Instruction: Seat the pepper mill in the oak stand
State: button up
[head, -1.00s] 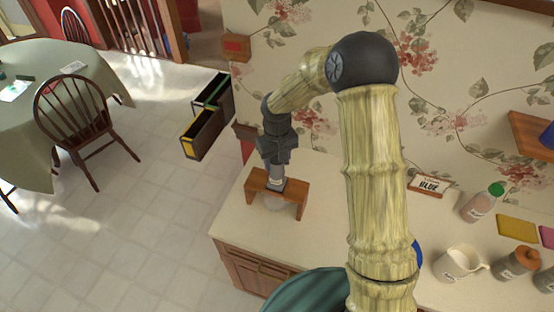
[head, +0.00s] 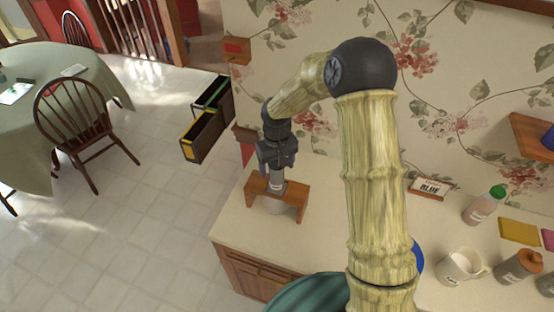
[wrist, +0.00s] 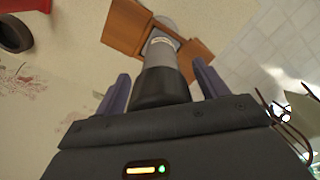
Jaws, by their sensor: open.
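The pepper mill (head: 277,182), a grey body with a pale label, stands upright in the oak stand (head: 298,194) on the counter. A grey lower part shows under the stand's top board. In the wrist view the mill's dark head (wrist: 160,88) lies between my fingers and its grey body (wrist: 161,52) runs into the stand (wrist: 124,27). My gripper (head: 278,165) is above the stand, open, with a finger on either side of the mill; it also shows in the wrist view (wrist: 161,72). Gaps show between fingers and mill. The mill's base is partly hidden.
The counter around the stand is clear. Floral wallpaper rises behind.

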notch_tip(320, 180, up, 18)
jog(key=b, duration=0.4)
jog(key=shift+f, duration=0.25)
dwell(0.6)
jog(key=s+d+f+m+t+b, duration=0.1)
jog(key=s+d+f+m, duration=0.1)
jog(key=s+d+f, duration=0.3)
jog(key=s+d+f+m+t, duration=0.1)
jog(key=s+d+f+m, duration=0.1)
jog(key=s+d+f, duration=0.4)
jog(key=s+d, duration=0.4)
jog(key=s, duration=0.3)
jog(key=shift+s+d+f+m+t+b, duration=0.15)
jog(key=shift+s+f+m+t+b, duration=0.15)
jog(key=shift+m+b, duration=0.1)
